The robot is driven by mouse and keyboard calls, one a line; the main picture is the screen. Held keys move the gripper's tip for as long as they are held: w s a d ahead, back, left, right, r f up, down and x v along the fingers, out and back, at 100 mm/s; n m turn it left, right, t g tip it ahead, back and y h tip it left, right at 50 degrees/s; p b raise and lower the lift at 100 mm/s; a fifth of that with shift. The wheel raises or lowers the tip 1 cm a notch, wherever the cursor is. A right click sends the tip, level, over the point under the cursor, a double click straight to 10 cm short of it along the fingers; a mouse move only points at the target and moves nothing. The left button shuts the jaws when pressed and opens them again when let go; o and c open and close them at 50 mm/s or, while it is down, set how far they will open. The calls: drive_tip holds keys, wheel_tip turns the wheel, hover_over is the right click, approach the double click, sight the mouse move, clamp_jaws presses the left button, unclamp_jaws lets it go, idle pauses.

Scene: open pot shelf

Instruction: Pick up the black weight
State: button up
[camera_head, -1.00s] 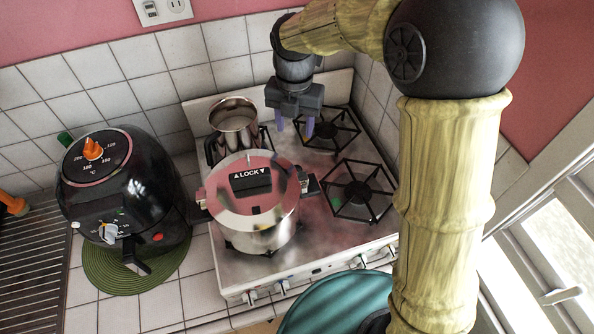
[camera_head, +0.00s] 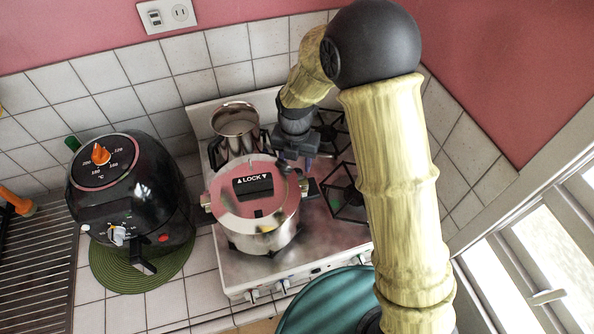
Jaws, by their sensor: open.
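A silver pressure cooker (camera_head: 228,222) stands on the stove, its lid carrying a black block marked LOCK. A small dark knob (camera_head: 284,168) near the right back edge of the lid looks like the black weight, but it is too small to be sure. My gripper (camera_head: 296,163) points down just above and behind this knob, with its fingers apart. Nothing shows between the fingers. I cannot tell whether a finger touches the knob.
A steel pot (camera_head: 235,122) stands behind the cooker. A black air fryer (camera_head: 135,190) stands on a green mat (camera_head: 115,276) at the left. Burner grates (camera_head: 345,196) lie to the right. A tiled wall (camera_head: 160,95) closes off the back.

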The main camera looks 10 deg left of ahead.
sight(297, 171)
drive_tip(key=shift+f, duration=0.25)
drive_tip(key=shift+w+d+f+p, duration=0.1)
drive_tip(key=shift+d+f+p, duration=0.05)
drive_tip(key=shift+f+p, duration=0.55)
drive_tip(key=shift+w+f+p, duration=0.2)
drive_tip(key=shift+f+p, duration=0.5)
drive_tip(key=shift+f, duration=1.1)
drive_tip(key=c, duration=1)
drive_tip(key=shift+r, duration=0.1)
wheel_tip(297, 171, up, 10)
drive_tip(key=b, duration=0.3)
